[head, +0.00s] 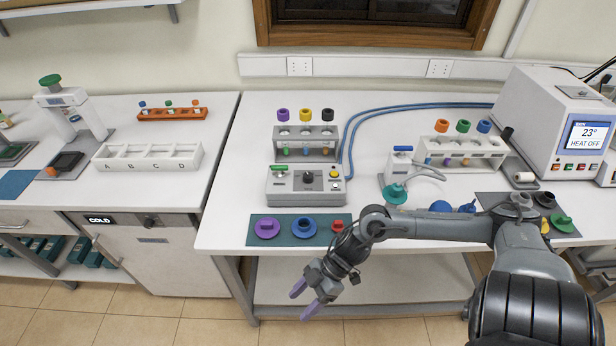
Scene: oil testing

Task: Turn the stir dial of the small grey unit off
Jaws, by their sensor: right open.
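The small grey unit (279,186) stands on the white bench behind a dark green mat. A dark round dial (307,177) is in the middle of its sloped top, between a green lever at its left and a yellow button at its right. The dial's marking is too small to read. My right gripper (303,301), with purple fingertips, is open and empty. It hangs in front of the bench's front edge, below the unit and apart from it. My left gripper is out of the picture.
The green mat (283,240) holds purple, blue and red parts in front of the unit. A grey rack (304,142) with coloured-cap vials stands behind it. Blue hoses (385,112) run right to a white heater box (550,120). My right arm spans the bench's right front.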

